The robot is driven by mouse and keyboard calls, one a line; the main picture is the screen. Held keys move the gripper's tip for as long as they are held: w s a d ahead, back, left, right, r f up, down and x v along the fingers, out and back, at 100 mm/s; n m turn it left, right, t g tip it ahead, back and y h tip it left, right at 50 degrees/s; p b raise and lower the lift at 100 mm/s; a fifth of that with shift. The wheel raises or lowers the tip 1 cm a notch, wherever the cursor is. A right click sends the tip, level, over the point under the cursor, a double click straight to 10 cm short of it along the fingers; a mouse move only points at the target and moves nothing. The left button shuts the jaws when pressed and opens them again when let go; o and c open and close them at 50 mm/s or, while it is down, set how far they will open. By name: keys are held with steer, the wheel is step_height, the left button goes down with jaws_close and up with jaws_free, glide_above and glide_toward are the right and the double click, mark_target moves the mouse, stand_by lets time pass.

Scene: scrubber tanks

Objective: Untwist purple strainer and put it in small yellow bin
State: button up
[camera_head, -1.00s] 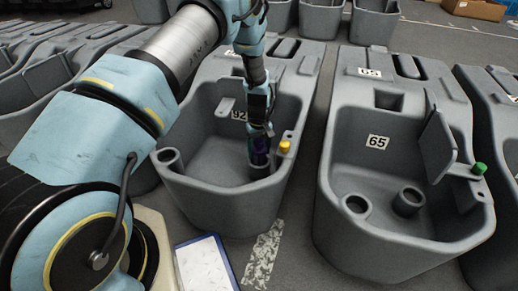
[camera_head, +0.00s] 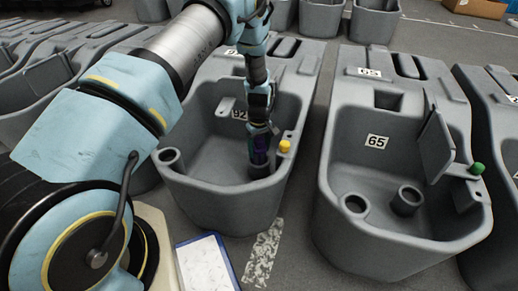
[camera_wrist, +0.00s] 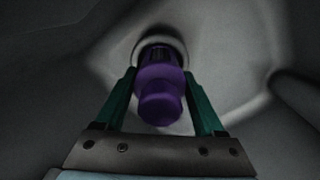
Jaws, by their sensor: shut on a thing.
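The purple strainer (camera_wrist: 160,90) stands in the round grey socket (camera_wrist: 148,40) on the floor of the tank marked 92. My gripper (camera_wrist: 158,88) reaches down into this tank from above. Its two green fingers are shut on the strainer, one on each side. In the head view the strainer (camera_head: 260,157) shows as a small purple patch between the fingers, above the socket (camera_head: 260,169). How far it sits in the socket is hard to tell. The small yellow bin is not in view.
The tank (camera_head: 215,195) has high walls around my gripper, with a yellow cap (camera_head: 284,146) on its right rim close by. A second tank (camera_head: 335,225) marked 65 stands to the right. A blue-edged board (camera_head: 207,264) lies on the floor in front.

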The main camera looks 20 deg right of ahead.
steer(key=shift+r+p, duration=0.6)
steer(key=shift+r, duration=0.25)
stand_by(0.6)
steer(key=shift+r+p, duration=2.15)
steer(key=shift+r, duration=0.8)
steer(key=shift+r, duration=0.1)
steer(key=shift+r+p, duration=2.15)
steer(key=shift+r, duration=0.7)
steer(key=shift+r, duration=0.1)
step_height(320, 180, up, 6)
steer(key=p, duration=0.4)
glide_above(259, 139)
steer(key=shift+r+p, duration=2.25)
steer(key=shift+r, duration=0.65)
